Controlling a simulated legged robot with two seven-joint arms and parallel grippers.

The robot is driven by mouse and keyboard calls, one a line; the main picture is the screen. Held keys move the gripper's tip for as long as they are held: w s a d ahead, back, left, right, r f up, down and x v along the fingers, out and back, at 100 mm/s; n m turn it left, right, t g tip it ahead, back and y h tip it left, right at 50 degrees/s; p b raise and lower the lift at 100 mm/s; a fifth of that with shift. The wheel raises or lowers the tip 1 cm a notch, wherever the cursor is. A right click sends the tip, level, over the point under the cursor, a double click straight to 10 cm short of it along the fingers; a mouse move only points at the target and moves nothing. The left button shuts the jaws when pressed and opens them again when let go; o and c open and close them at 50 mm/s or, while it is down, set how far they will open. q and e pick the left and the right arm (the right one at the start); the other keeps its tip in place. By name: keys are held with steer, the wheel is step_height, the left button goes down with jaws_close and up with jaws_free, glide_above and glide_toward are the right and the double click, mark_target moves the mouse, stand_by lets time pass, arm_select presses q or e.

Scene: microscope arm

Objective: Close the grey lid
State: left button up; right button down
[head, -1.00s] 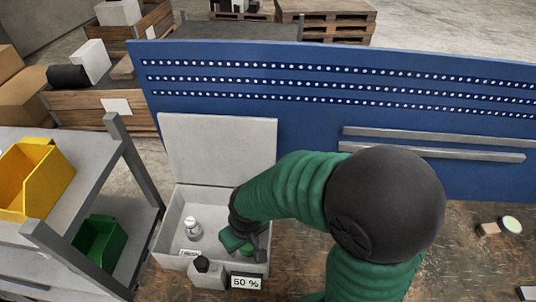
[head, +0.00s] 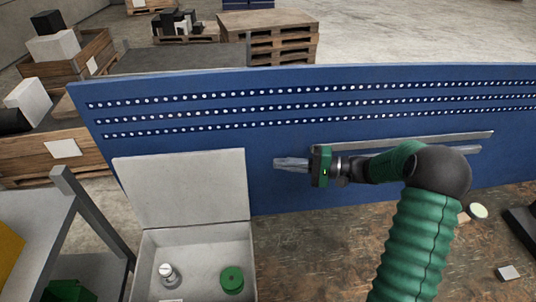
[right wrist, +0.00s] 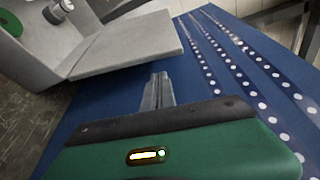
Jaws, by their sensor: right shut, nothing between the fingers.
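The grey lid (head: 183,190) stands open and upright at the back of the grey box (head: 148,262) in the head view. The lid also shows in the right wrist view (right wrist: 130,40), at the upper left. Inside the box are a small bottle with a white top (head: 168,275) and a green round object (head: 232,280). My right gripper (head: 278,163) is shut and empty, to the right of the lid, level with its upper part and apart from it. It points left, in front of the blue panel. My left gripper is not in view.
The blue perforated panel (head: 300,98) stands behind the box, with grey rails (head: 400,142) on it. A grey shelf rack (head: 90,215) is at the left. The brown worktop (head: 310,260) right of the box is mostly clear. A small pale round object (head: 478,211) lies at the right.

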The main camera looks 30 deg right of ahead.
steer(key=p+x, duration=0.3)
steer(key=x, duration=0.6)
steer(key=shift+w+d+r+p, duration=0.25)
steer(key=shift+w+r+p, duration=0.1)
steer(key=shift+r, duration=0.1)
steer(key=shift+t, duration=0.3)
